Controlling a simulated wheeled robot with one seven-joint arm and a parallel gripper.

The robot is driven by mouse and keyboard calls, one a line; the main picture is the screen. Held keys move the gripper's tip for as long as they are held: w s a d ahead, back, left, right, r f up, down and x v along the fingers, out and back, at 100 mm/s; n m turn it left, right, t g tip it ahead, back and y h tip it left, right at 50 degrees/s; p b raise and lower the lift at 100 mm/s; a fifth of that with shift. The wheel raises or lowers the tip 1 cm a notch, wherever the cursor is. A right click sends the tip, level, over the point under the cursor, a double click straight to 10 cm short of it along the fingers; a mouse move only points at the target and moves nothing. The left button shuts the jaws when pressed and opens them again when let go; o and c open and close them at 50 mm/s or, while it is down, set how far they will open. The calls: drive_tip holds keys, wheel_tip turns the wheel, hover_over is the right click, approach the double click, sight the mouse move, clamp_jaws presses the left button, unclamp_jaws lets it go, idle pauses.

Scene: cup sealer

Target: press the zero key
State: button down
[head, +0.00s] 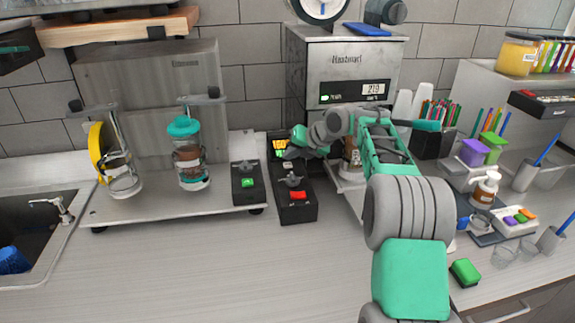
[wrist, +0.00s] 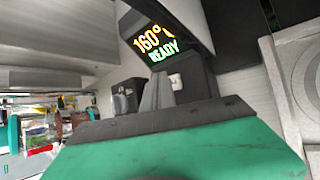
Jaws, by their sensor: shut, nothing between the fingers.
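No key with a readable zero mark shows in either view. My gripper (head: 290,153) is shut and empty, beside the lit display at the back of a black control box (head: 296,212). In the wrist view, my grey fingertips (wrist: 152,92) are in front of a black housing. Its display (wrist: 155,45) reads 160° READY. A small pale key (wrist: 176,80) sits below the display, just right of the fingers. I cannot tell whether they touch the housing. The box also carries a red button (head: 298,196) and a grey knob. My gripper hides part of the display in the head view.
A smaller black box (head: 248,170) with a green button stands left of the control box. A steel machine (head: 345,60) rises behind my arm. Glass dispensers (head: 188,165) stand on a metal platform at left. Cups, pens and containers crowd the right. The front counter (head: 200,270) is clear.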

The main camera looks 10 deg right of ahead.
sight(290, 166)
drive_tip(key=shift+f, duration=0.15)
drive_tip(key=shift+f+b, duration=0.35)
drive_tip(key=shift+b, duration=0.5)
drive_tip(key=shift+f+b, duration=0.4)
drive_tip(key=shift+b, duration=0.25)
idle(0.5)
drive_tip(key=shift+r, duration=0.1)
drive_tip(key=shift+r+p, duration=0.35)
drive_tip(key=shift+r, duration=0.4)
drive_tip(key=shift+r+p, duration=1.5)
drive_tip(key=shift+r, duration=1.05)
